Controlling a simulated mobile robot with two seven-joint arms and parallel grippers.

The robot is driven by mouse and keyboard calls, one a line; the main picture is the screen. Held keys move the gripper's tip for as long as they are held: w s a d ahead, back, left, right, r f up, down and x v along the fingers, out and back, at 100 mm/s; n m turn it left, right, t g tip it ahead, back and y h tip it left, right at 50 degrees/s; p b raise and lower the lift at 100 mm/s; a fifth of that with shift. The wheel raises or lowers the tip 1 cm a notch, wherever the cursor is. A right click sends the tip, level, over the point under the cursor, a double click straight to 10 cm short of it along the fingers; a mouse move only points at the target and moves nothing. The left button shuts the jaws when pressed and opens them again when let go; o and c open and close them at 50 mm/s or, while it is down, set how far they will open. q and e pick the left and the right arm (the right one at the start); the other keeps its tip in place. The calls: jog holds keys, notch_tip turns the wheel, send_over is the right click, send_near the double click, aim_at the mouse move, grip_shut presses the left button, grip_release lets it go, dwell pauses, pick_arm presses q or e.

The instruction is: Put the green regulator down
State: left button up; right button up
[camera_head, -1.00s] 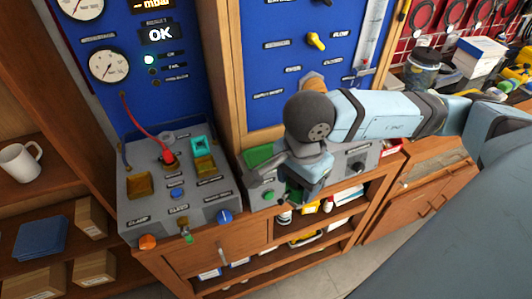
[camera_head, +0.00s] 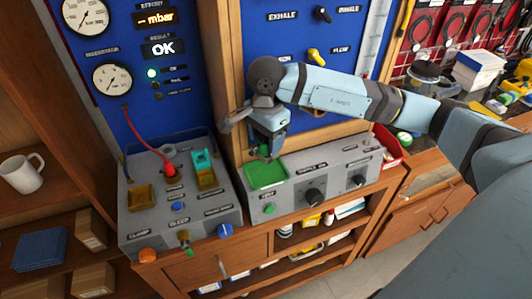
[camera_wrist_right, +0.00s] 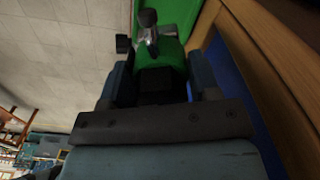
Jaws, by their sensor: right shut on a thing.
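My right gripper (camera_head: 268,150) is at the back edge of the green tray (camera_head: 267,175), on the grey bench unit in the middle. In the right wrist view, my right gripper (camera_wrist_right: 160,88) is shut on the green regulator (camera_wrist_right: 172,54), which has a black part and a metal fitting. A green surface shows behind the regulator in that view. In the head view the regulator is mostly hidden by the gripper, and I cannot tell whether it touches the tray. My left gripper is not in view.
A grey test fixture (camera_head: 185,222) with a red plug and hose (camera_head: 172,170), a teal-and-amber part (camera_head: 203,168) and several knobs stands to the left. Black knobs (camera_head: 315,196) are right of the tray. A blue gauge panel rises behind. A white mug (camera_head: 22,173) sits far left.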

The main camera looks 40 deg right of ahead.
aim_at(266, 159)
notch_tip(266, 159, down, 2)
jog(key=shift+f, duration=0.15)
jog(key=shift+s+f+p, duration=0.1)
jog(key=shift+f+p, duration=0.35)
jog(key=shift+f, duration=0.35)
notch_tip(266, 159, down, 2)
jog(key=shift+f+p, duration=0.2)
jog(key=shift+p, duration=0.25)
jog(key=shift+w+f+p, duration=0.2)
jog(key=shift+p, duration=0.15)
jog(key=shift+d+f, duration=0.1)
jog(key=shift+f, duration=0.05)
jog(key=shift+f+b, duration=0.15)
jog(key=shift+b, duration=0.25)
jog(key=o, duration=1.3)
